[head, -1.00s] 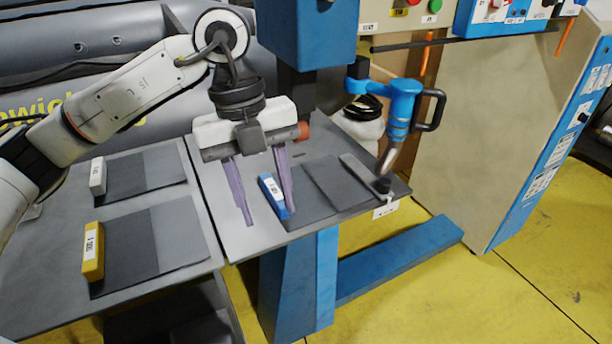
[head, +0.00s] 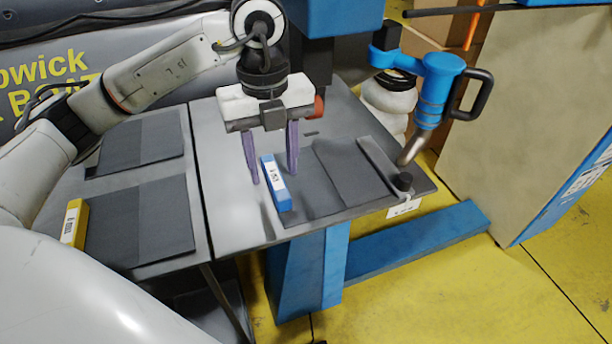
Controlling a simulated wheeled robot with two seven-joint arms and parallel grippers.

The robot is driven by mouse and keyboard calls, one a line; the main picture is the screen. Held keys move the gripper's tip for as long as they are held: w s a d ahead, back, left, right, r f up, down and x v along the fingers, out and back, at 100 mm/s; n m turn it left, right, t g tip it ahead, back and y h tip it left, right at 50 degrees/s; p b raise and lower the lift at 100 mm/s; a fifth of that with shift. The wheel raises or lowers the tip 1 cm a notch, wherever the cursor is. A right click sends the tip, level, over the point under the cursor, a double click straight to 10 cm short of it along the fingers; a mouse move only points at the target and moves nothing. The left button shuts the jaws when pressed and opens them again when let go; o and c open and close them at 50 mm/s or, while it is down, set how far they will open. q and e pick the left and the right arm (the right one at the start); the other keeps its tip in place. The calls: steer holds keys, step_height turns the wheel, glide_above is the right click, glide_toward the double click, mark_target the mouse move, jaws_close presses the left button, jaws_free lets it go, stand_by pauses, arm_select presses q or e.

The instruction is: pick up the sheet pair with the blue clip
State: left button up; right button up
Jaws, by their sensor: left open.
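The blue clip (head: 276,183) with a white label sits on the left edge of a dark grey sheet pair (head: 335,180), which lies flat on the machine's table. My left gripper (head: 271,178) points down with its purple fingers apart, one on each side of the blue clip in the picture. I cannot tell whether the fingertips touch the table. The right gripper does not show.
A second sheet pair (head: 150,222) with a yellow clip (head: 74,223) lies on the left table, with another dark sheet pair (head: 140,143) behind it. A blue hot-air tool (head: 437,92) stands at the right end of the machine's table (head: 235,215).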

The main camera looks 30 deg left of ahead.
arm_select(q)
step_height(320, 180, down, 2)
steer(key=shift+f, duration=0.1)
jaws_close()
